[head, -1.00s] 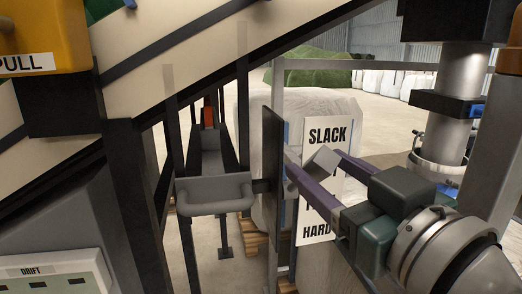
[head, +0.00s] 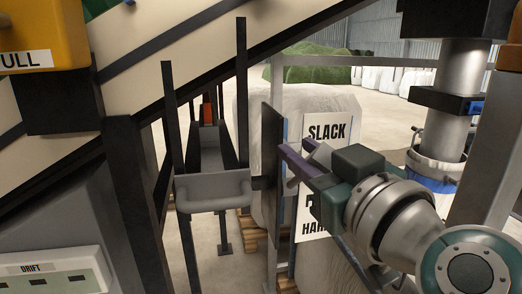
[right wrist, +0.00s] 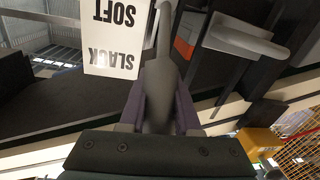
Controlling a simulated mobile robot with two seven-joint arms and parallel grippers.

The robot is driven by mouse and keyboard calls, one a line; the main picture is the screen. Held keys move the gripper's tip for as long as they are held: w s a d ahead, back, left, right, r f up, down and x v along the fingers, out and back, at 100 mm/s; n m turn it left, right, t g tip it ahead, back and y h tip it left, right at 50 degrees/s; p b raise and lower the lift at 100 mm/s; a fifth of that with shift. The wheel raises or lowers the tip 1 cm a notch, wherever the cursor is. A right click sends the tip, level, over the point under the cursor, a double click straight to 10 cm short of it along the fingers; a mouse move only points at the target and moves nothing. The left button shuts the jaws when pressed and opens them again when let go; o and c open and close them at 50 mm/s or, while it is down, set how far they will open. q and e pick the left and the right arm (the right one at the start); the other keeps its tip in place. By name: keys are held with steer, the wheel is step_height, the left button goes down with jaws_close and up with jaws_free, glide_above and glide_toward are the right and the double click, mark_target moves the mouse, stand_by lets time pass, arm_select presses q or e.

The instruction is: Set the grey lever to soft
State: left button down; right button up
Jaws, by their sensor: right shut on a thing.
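The grey lever (head: 321,154) stands in front of a white sign (head: 318,225). The purple fingers are shut on the lever. In the right wrist view the lever (right wrist: 161,80) runs up from between the fingers (right wrist: 160,105). There the sign (right wrist: 112,38) appears upside down with SLACK and SOFT readable. In the head view SOFT is hidden behind my gripper, and HARD is partly covered. My left gripper is not in view.
A dark upright plate (head: 271,160) stands just left of the fingers. A grey looped handle (head: 215,193) is further left between black posts. A yellow box (head: 40,40) and a DRIFT panel (head: 55,275) are at the far left. A large pale roll is behind the sign.

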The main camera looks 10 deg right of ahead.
jaws_close()
stand_by(0.8)
